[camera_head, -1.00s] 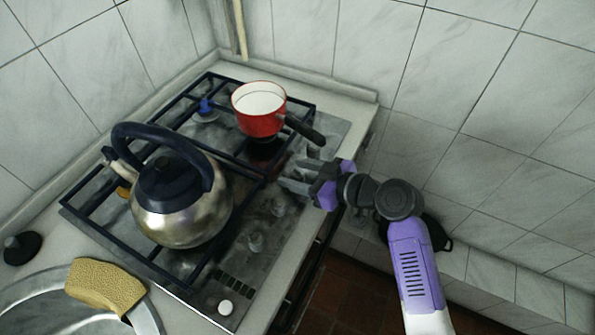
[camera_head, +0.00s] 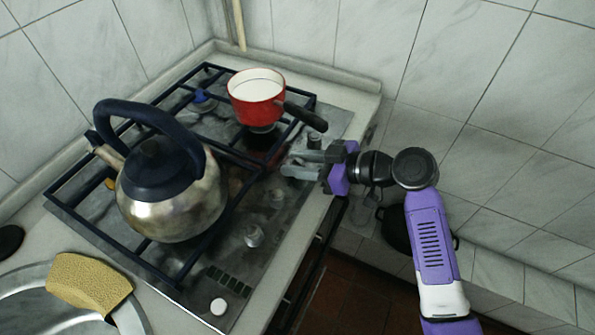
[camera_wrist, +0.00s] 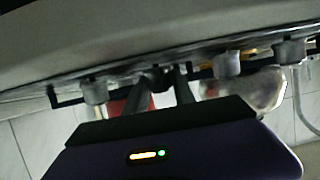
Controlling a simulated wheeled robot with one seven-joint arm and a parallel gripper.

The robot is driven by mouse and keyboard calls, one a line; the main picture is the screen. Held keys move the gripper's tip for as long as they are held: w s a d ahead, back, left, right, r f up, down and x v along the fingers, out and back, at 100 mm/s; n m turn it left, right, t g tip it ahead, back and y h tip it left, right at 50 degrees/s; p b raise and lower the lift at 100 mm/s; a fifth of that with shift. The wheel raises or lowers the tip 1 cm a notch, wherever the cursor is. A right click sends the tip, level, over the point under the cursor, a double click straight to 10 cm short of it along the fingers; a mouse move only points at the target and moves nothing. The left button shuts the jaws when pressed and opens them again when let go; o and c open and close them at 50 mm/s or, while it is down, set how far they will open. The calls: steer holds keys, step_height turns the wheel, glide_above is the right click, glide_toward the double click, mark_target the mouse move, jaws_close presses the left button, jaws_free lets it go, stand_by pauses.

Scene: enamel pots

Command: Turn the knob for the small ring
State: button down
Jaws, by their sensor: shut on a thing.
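My gripper (camera_head: 296,164) reaches in from the right over the hob's front strip. Its two grey fingers are shut on a stove knob (camera_wrist: 159,76), which sits between the fingertips in the wrist view. In the head view the fingers hide most of that knob. Other grey knobs stand in the same row: one (camera_head: 314,139) beyond the gripper, one (camera_head: 277,196) nearer, and one (camera_head: 253,235) nearer still. The hob (camera_head: 230,262) has dark blue grates. Which ring is the small one is hard to tell, as the vessels cover part of the hob.
A steel kettle (camera_head: 170,212) stands on the left grate. A yellow sponge (camera_head: 88,284) lies on the sink's edge. A tiled wall rises behind.

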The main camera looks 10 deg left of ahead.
steer(key=n+g+b, duration=0.1)
steer(key=b, duration=0.1)
steer(key=n+g+b, duration=0.1)
steer(key=b, duration=0.1)
steer(key=shift+f+n+g+y, duration=0.25)
steer(key=shift+n+g+y, duration=0.05)
steer(key=shift+g, duration=0.1)
steer(key=n+g+b, duration=0.1)
steer(key=b, duration=0.1)
steer(key=shift+r+b, duration=0.2)
steer(key=shift+b, duration=0.1)
steer(key=shift+r+n+g, duration=0.1)
steer(key=shift+n+g, duration=0.2)
steer(key=shift+g, duration=0.2)
steer(key=c, duration=1.1)
jaws_free()
steer(key=shift+o, duration=0.2)
steer(key=shift+v, duration=3.9)
